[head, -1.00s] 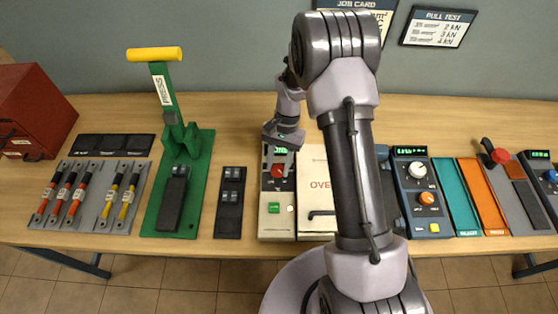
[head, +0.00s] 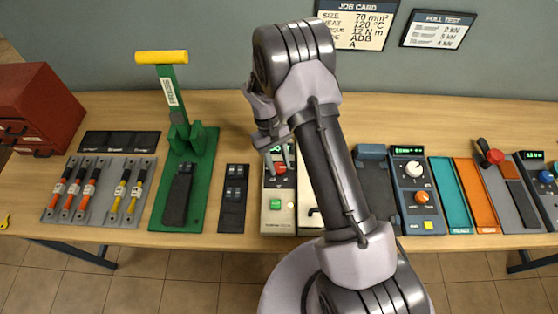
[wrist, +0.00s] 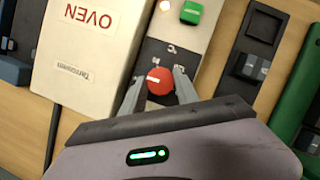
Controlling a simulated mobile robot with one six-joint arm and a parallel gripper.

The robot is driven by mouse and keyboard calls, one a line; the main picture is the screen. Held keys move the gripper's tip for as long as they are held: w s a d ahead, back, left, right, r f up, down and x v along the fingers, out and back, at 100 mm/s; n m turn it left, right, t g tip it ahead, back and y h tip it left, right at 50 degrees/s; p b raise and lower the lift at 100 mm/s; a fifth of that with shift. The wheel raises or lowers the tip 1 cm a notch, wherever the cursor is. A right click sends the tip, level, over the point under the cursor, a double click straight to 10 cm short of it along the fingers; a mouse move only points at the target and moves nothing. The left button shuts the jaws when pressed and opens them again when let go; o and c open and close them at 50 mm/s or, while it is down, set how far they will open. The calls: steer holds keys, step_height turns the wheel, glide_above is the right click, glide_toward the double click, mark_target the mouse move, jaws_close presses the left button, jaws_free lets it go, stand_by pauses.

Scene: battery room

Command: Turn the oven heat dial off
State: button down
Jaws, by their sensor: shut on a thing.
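The red oven heat dial (wrist: 160,81) sits on the dark upper part of the oven's control panel. It has a pale mark on its face. It also shows in the head view (head: 280,168), partly covered by my fingers. My gripper (wrist: 159,86) has one finger on each side of the dial and is shut on it. In the head view my gripper (head: 279,162) reaches down onto the panel from behind. The white box marked OVEN (wrist: 92,45) stands beside the panel. The panel's green display is partly hidden by my gripper, so its reading is unclear.
A green button (wrist: 191,12) is on the same panel. A black switch block (head: 234,198) and a green press (head: 183,140) stand to the left in the head view. A blue-grey unit with dials (head: 416,190) stands to the right. My arm covers much of the oven box.

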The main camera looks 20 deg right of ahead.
steer(key=shift+n+h, duration=0.4)
steer(key=shift+n, duration=0.8)
steer(key=shift+p, duration=0.3)
steer(key=c, duration=0.9)
jaws_free()
steer(key=shift+a, duration=0.1)
steer(key=p+v, duration=0.3)
steer(key=v, duration=1.4)
steer(key=shift+s+r, duration=0.2)
steer(key=shift+r, duration=0.15)
steer(key=shift+a+t, duration=0.1)
steer(key=shift+t, duration=0.2)
